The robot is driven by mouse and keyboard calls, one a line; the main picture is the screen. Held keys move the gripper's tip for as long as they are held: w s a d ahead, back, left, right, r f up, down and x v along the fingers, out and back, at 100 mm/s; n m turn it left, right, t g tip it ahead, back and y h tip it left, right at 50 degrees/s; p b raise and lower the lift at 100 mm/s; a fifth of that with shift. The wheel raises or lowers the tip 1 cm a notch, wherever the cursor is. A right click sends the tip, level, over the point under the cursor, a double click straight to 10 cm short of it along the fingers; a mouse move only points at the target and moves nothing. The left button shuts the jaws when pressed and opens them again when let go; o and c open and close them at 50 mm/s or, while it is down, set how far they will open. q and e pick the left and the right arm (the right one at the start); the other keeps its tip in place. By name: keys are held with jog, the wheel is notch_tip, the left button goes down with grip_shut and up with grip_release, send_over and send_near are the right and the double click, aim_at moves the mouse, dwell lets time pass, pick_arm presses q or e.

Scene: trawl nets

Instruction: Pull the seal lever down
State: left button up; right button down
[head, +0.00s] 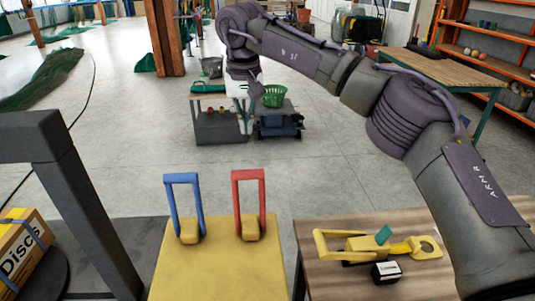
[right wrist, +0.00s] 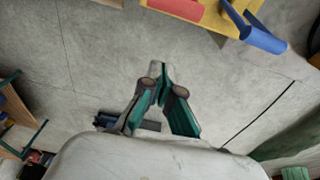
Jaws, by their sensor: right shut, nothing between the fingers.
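A yellow stand (head: 215,262) at the front carries two upright loop-handled levers, a blue lever (head: 170,205) on the left and a red lever (head: 235,203) on the right. No label shows which is the seal lever. In the right wrist view, the red lever (right wrist: 182,8) and blue lever (right wrist: 255,30) show at the top edge, apart from the fingers. My right gripper (head: 241,112) is beyond both levers, shut and empty; its closed green fingers also show in the right wrist view (right wrist: 162,85). My left gripper is not in view.
A wooden table (head: 330,283) at right holds a yellow hand tool (head: 365,247) and a small black-and-white box (head: 386,272). A strapped carton (head: 20,250) sits at far left beside a dark frame (head: 75,185). A low bench with a green basket (head: 274,95) stands behind. Floor between is clear.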

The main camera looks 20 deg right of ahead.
pick_arm(q)
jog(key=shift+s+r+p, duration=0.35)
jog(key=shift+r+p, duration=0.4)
jog(key=shift+p, duration=0.05)
pick_arm(e)
notch_tip(320, 180, down, 9)
jog(key=s, duration=0.2)
jog(key=shift+s+a, duration=0.4)
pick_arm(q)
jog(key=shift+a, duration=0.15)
